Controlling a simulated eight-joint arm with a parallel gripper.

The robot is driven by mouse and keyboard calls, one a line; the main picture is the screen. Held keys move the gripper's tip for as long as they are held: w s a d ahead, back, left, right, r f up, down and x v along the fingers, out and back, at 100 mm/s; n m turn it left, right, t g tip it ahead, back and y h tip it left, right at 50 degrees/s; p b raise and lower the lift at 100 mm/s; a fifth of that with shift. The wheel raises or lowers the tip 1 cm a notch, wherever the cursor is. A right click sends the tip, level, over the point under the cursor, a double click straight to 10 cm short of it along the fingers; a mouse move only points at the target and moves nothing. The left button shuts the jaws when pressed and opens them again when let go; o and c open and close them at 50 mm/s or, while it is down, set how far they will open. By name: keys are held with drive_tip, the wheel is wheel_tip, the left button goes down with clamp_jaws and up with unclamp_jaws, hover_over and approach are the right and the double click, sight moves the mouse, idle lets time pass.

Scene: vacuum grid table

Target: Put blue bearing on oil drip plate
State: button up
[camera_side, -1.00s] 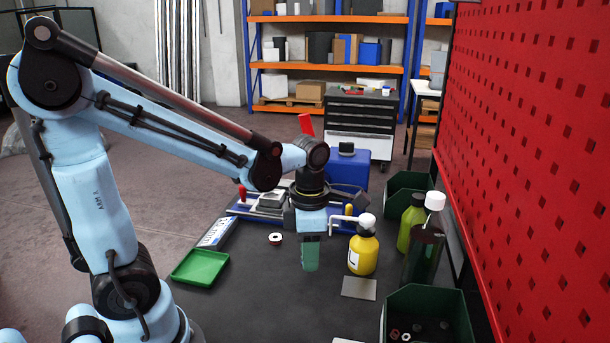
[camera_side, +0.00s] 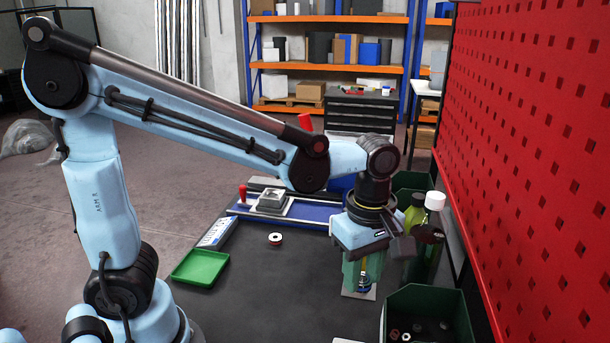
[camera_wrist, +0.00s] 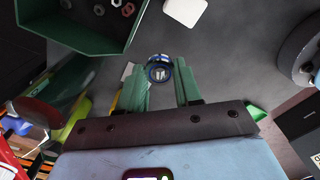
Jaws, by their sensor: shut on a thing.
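A small blue-rimmed bearing (camera_side: 364,284) is held between the green fingers of my gripper (camera_side: 363,270). In the wrist view the bearing (camera_wrist: 158,70) shows at the fingertips, with my gripper (camera_wrist: 160,82) closed around it. A small flat grey plate (camera_side: 350,292), which looks like the oil drip plate, lies on the dark table below the fingertips. A pale piece of the plate (camera_wrist: 128,72) shows beside the bearing in the wrist view. I cannot tell whether the bearing touches the plate. My fingers hide part of the plate.
A green bin (camera_side: 428,298) with rings stands close to the right. The table centre is clear.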

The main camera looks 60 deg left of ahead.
drive_tip(key=w+a+f+m, duration=0.1)
drive_tip(key=w+a+f, duration=0.2)
drive_tip(key=w+a+f+m, duration=0.2)
drive_tip(key=w+a+f, duration=0.2)
drive_tip(key=shift+a+m, duration=0.15)
drive_tip(key=shift+m, duration=0.15)
drive_tip(key=shift+w+f, duration=0.1)
drive_tip(key=shift+f, duration=1.95)
drive_tip(key=shift+f, duration=0.15)
drive_tip(key=o, duration=1)
